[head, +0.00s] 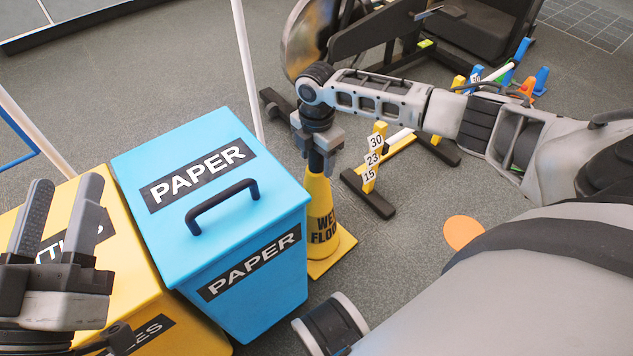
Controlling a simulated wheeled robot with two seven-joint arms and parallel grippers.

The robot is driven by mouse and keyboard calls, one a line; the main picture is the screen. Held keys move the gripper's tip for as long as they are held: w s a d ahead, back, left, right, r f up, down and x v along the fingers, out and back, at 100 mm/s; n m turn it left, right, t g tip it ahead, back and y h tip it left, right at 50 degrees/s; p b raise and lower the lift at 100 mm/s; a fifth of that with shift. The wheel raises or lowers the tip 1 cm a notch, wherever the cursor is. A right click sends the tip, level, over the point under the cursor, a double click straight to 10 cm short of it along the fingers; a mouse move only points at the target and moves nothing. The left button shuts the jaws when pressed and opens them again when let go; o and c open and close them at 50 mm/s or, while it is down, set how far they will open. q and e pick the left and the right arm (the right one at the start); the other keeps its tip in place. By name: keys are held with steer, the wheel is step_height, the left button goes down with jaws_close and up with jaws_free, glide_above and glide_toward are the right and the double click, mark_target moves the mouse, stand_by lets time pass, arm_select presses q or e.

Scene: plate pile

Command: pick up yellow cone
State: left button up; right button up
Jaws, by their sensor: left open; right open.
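The yellow cone (318,193) stands upright on the floor in the head view, with black "WET FLOOR" lettering and a square yellow base. It is just right of the blue bin, which hides part of its left side. My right gripper (318,160) points down at the cone's top, with its fingers around or beside the dark tip. It is open; whether the fingers touch the cone I cannot tell. My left gripper (64,190) is open and empty at the lower left, fingers pointing up in front of the yellow bin.
A blue PAPER bin (250,285) with a black handle stands beside a yellow bin (140,260). Exercise equipment (400,35) and small cones (541,78) are further back. An orange disc (463,231) lies on open floor.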

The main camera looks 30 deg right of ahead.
jaws_close()
stand_by(1.3)
steer(key=shift+r, duration=0.15)
